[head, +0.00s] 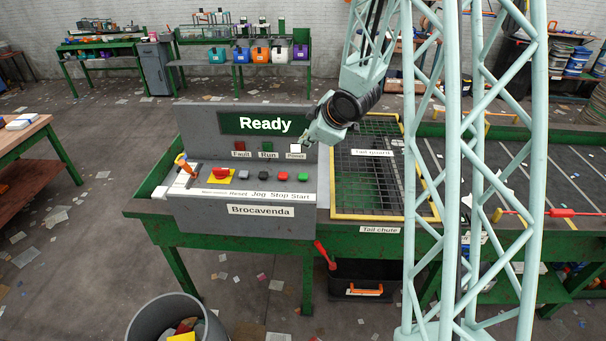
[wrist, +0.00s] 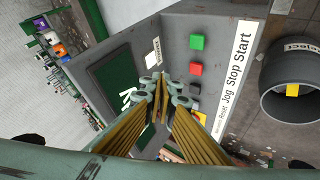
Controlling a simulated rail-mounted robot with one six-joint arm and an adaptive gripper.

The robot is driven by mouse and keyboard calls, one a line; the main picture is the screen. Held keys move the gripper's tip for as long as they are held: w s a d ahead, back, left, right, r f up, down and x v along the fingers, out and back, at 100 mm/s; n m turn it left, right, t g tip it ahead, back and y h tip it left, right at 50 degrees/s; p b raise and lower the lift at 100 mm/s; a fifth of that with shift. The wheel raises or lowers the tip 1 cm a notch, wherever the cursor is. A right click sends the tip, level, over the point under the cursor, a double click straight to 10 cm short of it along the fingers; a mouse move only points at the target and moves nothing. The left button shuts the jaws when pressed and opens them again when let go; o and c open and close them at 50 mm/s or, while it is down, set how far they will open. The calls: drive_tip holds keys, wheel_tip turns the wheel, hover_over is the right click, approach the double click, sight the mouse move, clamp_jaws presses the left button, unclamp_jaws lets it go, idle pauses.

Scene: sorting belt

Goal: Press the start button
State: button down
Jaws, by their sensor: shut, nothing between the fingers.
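The start button is the green round one (head: 303,177) at the right end of the button row on the grey control panel (head: 190,140). It also shows in the wrist view (wrist: 197,42), above the red stop button (wrist: 196,69). My gripper (head: 306,142) is shut and empty beside the panel's right side, near the Power lamp and above the start button in the head view. In the wrist view its closed fingertips (wrist: 166,84) lie left of the button row, apart from the start button. Nothing covers the button.
The panel display (head: 264,123) reads "Ready" and the Power lamp (head: 296,147) is lit. A black button (head: 254,176), a yellow-based red knob (head: 221,176) and a red-orange handle (head: 183,163) sit left. The yellow-framed tail guard (head: 340,214) is right. A grey bin (head: 140,322) stands in front.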

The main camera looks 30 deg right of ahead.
drive_tip(key=shift+w+a+f+n+y+p, duration=0.1)
drive_tip(key=shift+w+f+n+y+p, duration=0.15)
drive_tip(key=shift+f, duration=0.3)
drive_tip(key=shift+w+d+f+n+y+p, duration=0.1)
drive_tip(key=shift+f+n+y+p, duration=0.05)
drive_tip(key=shift+f+p, duration=0.3)
drive_tip(key=shift+w+a+f+n+y+p, duration=0.1)
drive_tip(key=shift+w+f+n+y+p, duration=0.1)
drive_tip(key=shift+f, duration=0.4)
drive_tip(key=shift+f, duration=0.1)
drive_tip(key=b, duration=0.4)
hover_over(303, 176)
drive_tip(key=shift+s+f, duration=0.1)
drive_tip(key=shift+f, duration=2.95)
drive_tip(key=shift+f+b, duration=1.05)
drive_tip(key=shift+f, duration=0.15)
drive_tip(key=shift+f+b, duration=1)
drive_tip(key=shift+b, duration=0.15)
drive_tip(key=shift+r, duration=0.25)
drive_tip(key=shift+r+p, duration=0.55)
drive_tip(key=shift+r, duration=0.15)
drive_tip(key=shift+r, duration=0.1)
